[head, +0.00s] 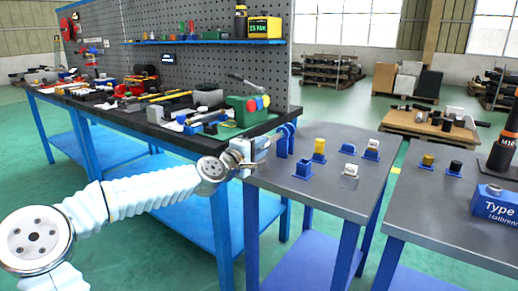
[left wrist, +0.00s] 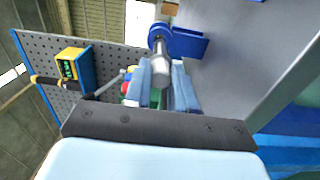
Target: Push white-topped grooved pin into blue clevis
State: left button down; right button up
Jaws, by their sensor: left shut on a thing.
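The blue clevis (head: 284,138) stands at the left edge of the small grey table. In the left wrist view it shows as a blue ring (left wrist: 159,34) with blue plates (left wrist: 190,46) beside it. My left gripper (head: 262,143) is at the clevis, just left of it. Its fingers (left wrist: 163,88) are shut on a grey metal pin (left wrist: 162,72), whose far end points at the blue ring. My right gripper is not in view.
On the grey table stand a yellow-topped block (head: 319,148), a white-topped one (head: 372,147), a clear-and-white one (head: 349,173) and a blue holder (head: 303,168). A cluttered workbench (head: 130,117) with a pegboard lies left. A second grey table (head: 440,215) stands right.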

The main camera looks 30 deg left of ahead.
aim_at(278, 136)
pick_arm(q)
jog(key=shift+w+d, duration=0.1)
jog(key=shift+w, duration=1.3)
jog(key=shift+w+d, duration=0.15)
jog(key=shift+w, duration=1.2)
jog(key=shift+w+p, duration=0.55)
jog(key=shift+w, duration=0.65)
jog(key=c, duration=0.9)
grip_release()
jog(key=shift+o, duration=0.2)
